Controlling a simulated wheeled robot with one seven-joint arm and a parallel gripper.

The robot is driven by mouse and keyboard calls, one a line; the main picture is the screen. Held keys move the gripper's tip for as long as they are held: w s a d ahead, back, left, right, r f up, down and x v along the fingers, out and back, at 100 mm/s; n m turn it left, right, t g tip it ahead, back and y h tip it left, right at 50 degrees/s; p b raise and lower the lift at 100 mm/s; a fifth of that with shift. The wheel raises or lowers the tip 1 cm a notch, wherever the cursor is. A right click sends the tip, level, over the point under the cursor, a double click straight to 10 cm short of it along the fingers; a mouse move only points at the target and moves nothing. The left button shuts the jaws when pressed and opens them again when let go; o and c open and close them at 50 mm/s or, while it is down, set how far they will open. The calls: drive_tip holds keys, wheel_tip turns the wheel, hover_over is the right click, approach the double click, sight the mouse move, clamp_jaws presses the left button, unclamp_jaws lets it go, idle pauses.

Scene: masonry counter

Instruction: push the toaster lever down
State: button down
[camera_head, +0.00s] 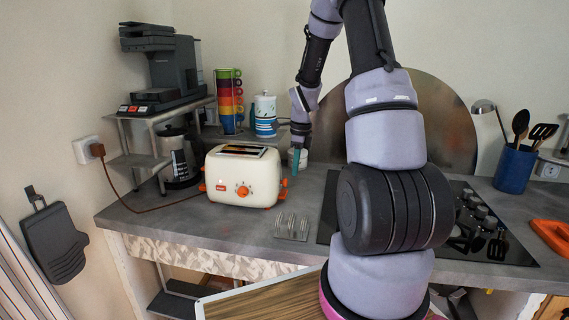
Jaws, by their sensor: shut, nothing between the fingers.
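The cream toaster (225,176) stands upright on the grey counter, left of the middle, with dark slots on top and an orange dial on its front. A small orange part (283,184) shows at its right end and looks like the lever; its height in its travel is too small to tell. My gripper (296,162) points down just right of the toaster's right end, its teal tips above and slightly right of the orange part. It is shut and empty. I cannot tell whether it touches the toaster.
A grey ribbed rest (292,226) lies in front of the gripper. Stacked coloured mugs (229,101) and a blue-and-white canister (265,115) stand behind the toaster. A coffee machine stand (141,160) is at the left. A black hob (500,240) lies right, partly hidden by my arm.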

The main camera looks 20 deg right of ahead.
wheel_tip(320, 180, up, 10)
drive_tip(key=shift+s+d+r, duration=0.2)
drive_tip(key=shift+s+d, duration=0.1)
drive_tip(key=shift+d, duration=0.1)
